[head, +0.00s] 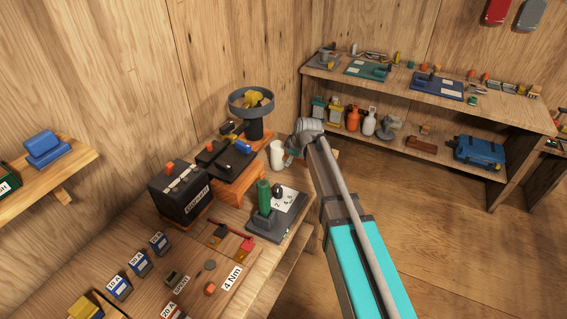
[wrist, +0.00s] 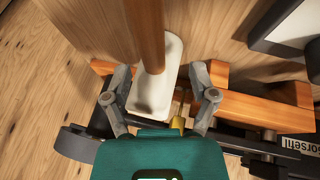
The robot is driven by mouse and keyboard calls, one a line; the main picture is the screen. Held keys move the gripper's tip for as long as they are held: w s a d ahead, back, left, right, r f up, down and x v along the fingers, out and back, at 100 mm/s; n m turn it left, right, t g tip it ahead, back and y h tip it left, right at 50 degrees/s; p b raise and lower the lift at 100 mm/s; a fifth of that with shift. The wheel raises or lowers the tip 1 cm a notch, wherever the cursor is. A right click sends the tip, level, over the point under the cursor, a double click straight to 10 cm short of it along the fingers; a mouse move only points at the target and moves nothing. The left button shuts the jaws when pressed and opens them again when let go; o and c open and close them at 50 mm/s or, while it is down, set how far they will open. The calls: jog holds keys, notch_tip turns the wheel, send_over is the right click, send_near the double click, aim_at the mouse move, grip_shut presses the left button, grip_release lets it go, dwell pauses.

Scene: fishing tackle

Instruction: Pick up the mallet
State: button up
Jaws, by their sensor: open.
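The mallet has a pale, rounded block head (wrist: 158,85) and a brown wooden handle (wrist: 151,30) that runs up out of the wrist view's top edge. In the wrist view my gripper (wrist: 162,76) is open, with one grey finger on each side of the head. I cannot tell whether the fingers touch it. In the head view a white piece (head: 277,156), seemingly the mallet head, shows by the bench's right edge, just left of my gripper (head: 291,152). The handle cannot be made out there.
An orange wooden stand (head: 238,182) with black tools is close to the left of my gripper. A black scale-like device with a green handle (head: 264,198) stands in front. A round dark pan (head: 251,101) is behind. The floor (head: 450,250) at right is clear.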

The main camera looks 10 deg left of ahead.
jog(key=shift+b+x, duration=0.65)
jog(key=shift+x, duration=0.35)
jog(key=shift+b+x, duration=0.8)
jog(key=shift+x, duration=0.1)
jog(key=shift+w+d, duration=0.15)
grip_shut()
